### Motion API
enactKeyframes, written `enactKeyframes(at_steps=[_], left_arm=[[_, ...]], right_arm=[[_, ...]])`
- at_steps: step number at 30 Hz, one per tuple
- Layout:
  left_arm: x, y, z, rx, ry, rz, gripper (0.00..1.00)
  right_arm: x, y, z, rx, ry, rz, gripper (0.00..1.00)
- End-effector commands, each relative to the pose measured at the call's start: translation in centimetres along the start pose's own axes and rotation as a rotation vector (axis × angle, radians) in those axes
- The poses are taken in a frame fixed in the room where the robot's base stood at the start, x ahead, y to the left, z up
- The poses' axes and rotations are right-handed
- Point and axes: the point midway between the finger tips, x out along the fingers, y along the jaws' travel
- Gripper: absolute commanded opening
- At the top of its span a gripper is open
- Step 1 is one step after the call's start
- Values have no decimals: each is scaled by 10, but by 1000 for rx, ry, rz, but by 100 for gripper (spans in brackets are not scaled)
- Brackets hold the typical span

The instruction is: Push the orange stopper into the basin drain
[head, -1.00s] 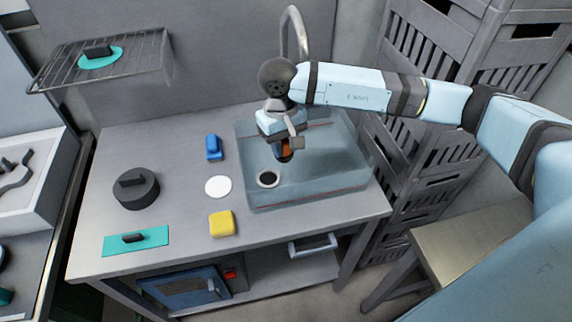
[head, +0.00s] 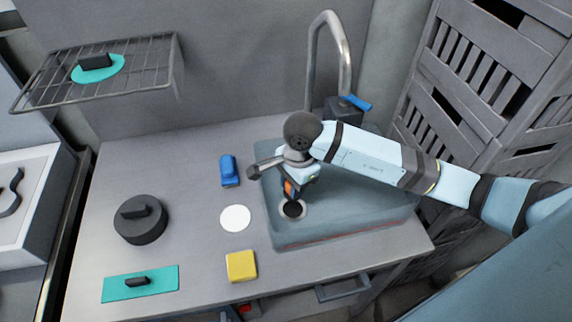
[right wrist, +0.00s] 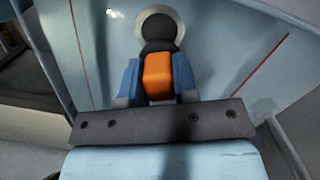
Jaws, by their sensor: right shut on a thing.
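The basin (head: 345,230) is a translucent blue-grey tub at the right of the table. Its drain (head: 293,209) is a dark round hole with a pale rim near the basin's front left. My right gripper (head: 291,196) points down into the basin just behind the drain and is shut on the orange stopper (head: 289,187). In the right wrist view the orange stopper (right wrist: 159,76) sits between the blue fingers, with a dark part beyond it overlapping the pale drain ring (right wrist: 174,16). I cannot tell whether the stopper touches the drain. My left gripper is not in view.
A tall faucet (head: 340,60) with a blue lever stands behind the basin. A blue item (head: 229,171), a white disc (head: 235,218) and a yellow block (head: 241,266) lie left of the basin. A dark lidded pot (head: 140,222) and a teal plate (head: 155,284) are farther left.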

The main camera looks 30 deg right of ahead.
Motion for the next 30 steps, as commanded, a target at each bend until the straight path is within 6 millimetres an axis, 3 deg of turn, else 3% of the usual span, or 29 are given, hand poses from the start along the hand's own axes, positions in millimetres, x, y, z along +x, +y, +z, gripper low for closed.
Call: enactKeyframes(at_steps=[19, 30], left_arm=[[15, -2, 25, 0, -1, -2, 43], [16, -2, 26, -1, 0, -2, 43]], right_arm=[[53, 1, -6, 10, 0, 0, 3], [58, 1, -7, 9, 0, -1, 3]])
